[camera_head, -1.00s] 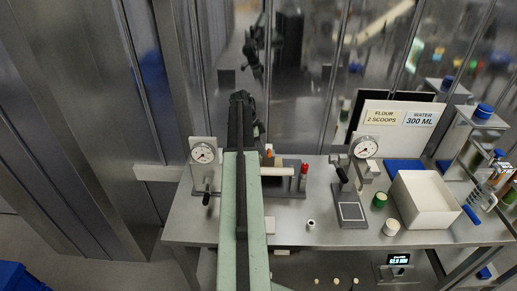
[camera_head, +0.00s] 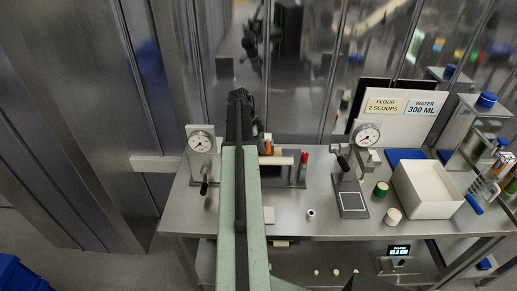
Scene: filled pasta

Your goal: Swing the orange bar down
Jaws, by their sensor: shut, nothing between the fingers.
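A small upright orange piece (camera_head: 268,144) stands on the rack at the back of the steel table, just right of my green arm. It is small in the picture, and I cannot tell whether it is the whole orange bar. A pale horizontal bar (camera_head: 279,160) lies below it, and a red-topped upright piece (camera_head: 304,160) stands to its right. My arm reaches forward over the table and partly covers the rack's left side. My gripper (camera_head: 240,97) is the dark end of the arm, up and left of the orange piece. It is shut and empty; its fingertips are hard to make out.
A dial gauge with a lever (camera_head: 201,143) stands left of my arm. Another gauge stand (camera_head: 366,134) is to the right. Further right are a white box (camera_head: 418,207), a sign (camera_head: 396,115) and a blue-capped container (camera_head: 485,101). The table front (camera_head: 330,229) has some bare room.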

